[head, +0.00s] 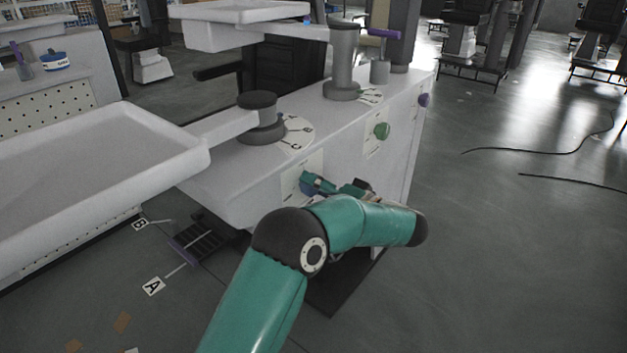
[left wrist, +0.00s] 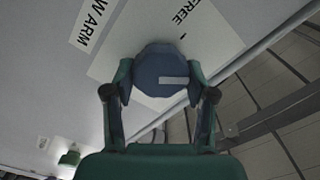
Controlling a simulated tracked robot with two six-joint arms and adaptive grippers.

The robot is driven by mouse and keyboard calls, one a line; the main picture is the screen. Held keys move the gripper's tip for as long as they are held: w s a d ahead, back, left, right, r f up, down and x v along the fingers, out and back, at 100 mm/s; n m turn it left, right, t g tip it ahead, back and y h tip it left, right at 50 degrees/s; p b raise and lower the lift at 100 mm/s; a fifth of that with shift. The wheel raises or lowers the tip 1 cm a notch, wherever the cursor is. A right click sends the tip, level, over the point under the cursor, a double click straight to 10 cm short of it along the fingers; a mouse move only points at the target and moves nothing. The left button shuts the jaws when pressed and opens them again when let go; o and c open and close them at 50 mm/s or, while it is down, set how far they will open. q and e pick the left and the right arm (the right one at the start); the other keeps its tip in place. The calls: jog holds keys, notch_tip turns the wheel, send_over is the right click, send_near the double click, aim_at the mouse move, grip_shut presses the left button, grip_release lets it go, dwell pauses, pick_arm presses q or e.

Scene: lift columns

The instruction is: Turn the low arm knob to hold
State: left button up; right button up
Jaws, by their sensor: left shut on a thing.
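The low arm knob (left wrist: 158,66) is dark blue with a pale pointer line on its face. It sits on a white plate (left wrist: 105,68) on the cabinet side, where the words "W ARM" and "FREE" can be read; a hold mark cannot be made out. In the head view the blue knob (head: 306,190) is partly covered by my gripper. My left gripper (head: 315,184) is shut on the knob, with one finger on each side in the left wrist view (left wrist: 160,82). My right gripper is not in view.
A green knob (head: 382,131) and a purple knob (head: 423,99) are farther along the white cabinet (head: 345,130). A wide white tray (head: 90,165) juts out on an arm at left. A floor pedal (head: 200,240) lies below. The floor at right is open, with cables.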

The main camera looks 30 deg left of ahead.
pick_arm(q)
jog(key=shift+w+d+f+m+p, duration=0.15)
jog(key=shift+m+p, duration=0.85)
jog(key=shift+m, duration=0.9)
jog(key=shift+w+d+f+m+p, duration=0.1)
jog(key=shift+m+p, duration=0.85)
jog(key=shift+m, duration=0.95)
jog(key=shift+f, duration=0.1)
jog(key=o, duration=1.1)
jog(key=shift+s+a, duration=0.1)
jog(key=d, duration=0.8)
jog(key=s+d, duration=0.1)
jog(key=d, duration=0.3)
